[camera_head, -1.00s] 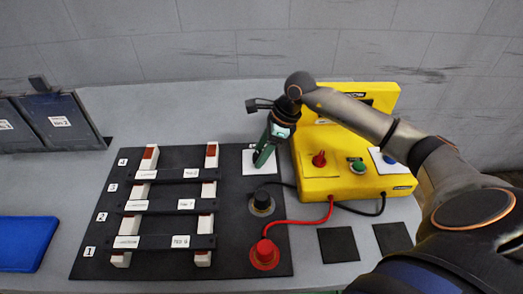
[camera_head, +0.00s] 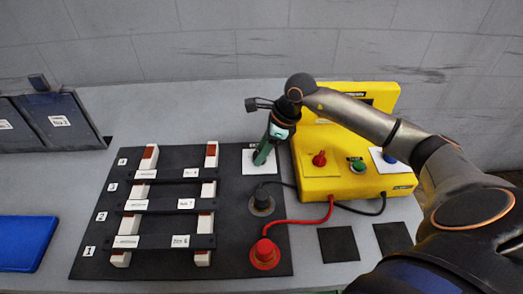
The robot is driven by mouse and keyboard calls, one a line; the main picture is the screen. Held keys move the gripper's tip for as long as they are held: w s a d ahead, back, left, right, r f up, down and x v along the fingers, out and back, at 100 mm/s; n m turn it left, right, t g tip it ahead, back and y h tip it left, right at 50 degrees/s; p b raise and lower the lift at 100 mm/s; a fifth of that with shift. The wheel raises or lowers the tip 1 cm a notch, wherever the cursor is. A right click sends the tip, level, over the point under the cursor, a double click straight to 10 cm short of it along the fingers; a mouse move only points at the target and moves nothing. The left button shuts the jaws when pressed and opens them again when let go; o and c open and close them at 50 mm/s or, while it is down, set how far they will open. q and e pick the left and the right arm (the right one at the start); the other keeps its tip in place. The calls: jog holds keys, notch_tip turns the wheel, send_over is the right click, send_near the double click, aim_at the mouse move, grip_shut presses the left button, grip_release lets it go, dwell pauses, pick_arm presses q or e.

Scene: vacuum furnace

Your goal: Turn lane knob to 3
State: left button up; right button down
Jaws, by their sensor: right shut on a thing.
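A white plate (camera_head: 247,168) with a small label lies at the upper right of the black board. My right gripper (camera_head: 263,155) reaches down over this plate, with a slim dark green part at its end. It is shut on what appears to be the lane knob at the plate. The gripper hides the knob itself, so its setting cannot be read. Lane labels 1 to 4 run up the left side of the black board (camera_head: 232,262). My left gripper is not in view.
A yellow box (camera_head: 318,188) with red, green and blue knobs stands right of the plate. A red cable (camera_head: 318,223) and a black cable run from it towards the round black and red sockets. A blue tray (camera_head: 25,243) lies at the left.

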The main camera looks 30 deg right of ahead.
jog(key=m+t+h, duration=0.1)
jog(key=m, duration=0.2)
jog(key=shift+m+b, duration=0.4)
jog(key=shift+a+m+t+h+b, duration=0.15)
jog(key=shift+m+t+h+b, duration=0.25)
jog(key=shift+m, duration=1.1)
jog(key=shift+c, duration=1.9)
grip_release()
jog(key=shift+s, duration=0.1)
jog(key=shift+r, duration=0.1)
jog(key=v, duration=1.2)
jog(key=shift+r, duration=0.3)
jog(key=shift+a+f, duration=0.1)
jog(key=shift+a, duration=0.05)
